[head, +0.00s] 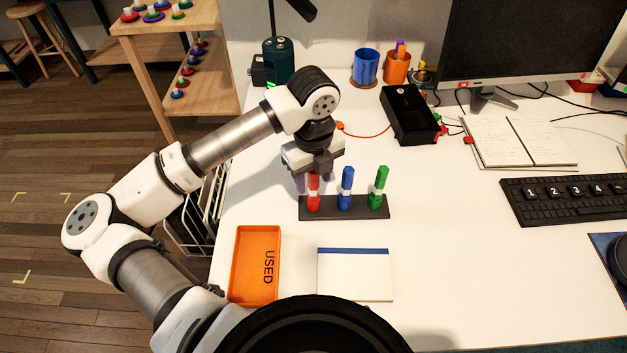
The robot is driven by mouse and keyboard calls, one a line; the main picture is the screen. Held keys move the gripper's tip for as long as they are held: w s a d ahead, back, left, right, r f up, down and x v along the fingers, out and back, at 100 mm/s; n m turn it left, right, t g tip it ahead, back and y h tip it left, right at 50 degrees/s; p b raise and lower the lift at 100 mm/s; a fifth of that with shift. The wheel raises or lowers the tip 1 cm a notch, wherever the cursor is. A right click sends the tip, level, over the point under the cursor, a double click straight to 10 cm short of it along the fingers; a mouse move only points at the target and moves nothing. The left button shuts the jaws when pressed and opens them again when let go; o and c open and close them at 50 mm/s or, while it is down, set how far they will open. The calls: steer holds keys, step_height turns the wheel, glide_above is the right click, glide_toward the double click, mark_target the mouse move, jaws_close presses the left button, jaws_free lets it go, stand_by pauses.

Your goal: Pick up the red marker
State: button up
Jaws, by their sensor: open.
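The red marker (313,193) stands upright at the left end of a dark holder (343,214) on the white desk. A blue marker (347,183) stands in the middle and a green marker (381,182) at the right end. My gripper (313,180) points down over the red marker, with its fingers around or beside the marker's top. It is open. The gripper body hides the marker's upper end, and I cannot tell whether a finger touches it.
An orange tray (235,262) marked USED and a white notepad (355,279) lie in front of the holder. Behind are a black box (408,114), a blue cup (366,65) and an orange cup (397,67). A notebook (500,140) and keyboard (565,198) lie right. Desk between holder and keyboard is clear.

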steer(key=shift+f, duration=1.55)
steer(key=shift+c, duration=0.3)
jaws_close()
steer(key=shift+r, duration=0.15)
step_height(320, 180, up, 19)
steer(key=b, duration=0.2)
step_height(320, 180, up, 6)
steer(key=p, duration=0.2)
glide_above(314, 186)
steer(key=shift+w, duration=0.45)
steer(key=shift+a+f, duration=0.1)
steer(key=shift+f, duration=0.1)
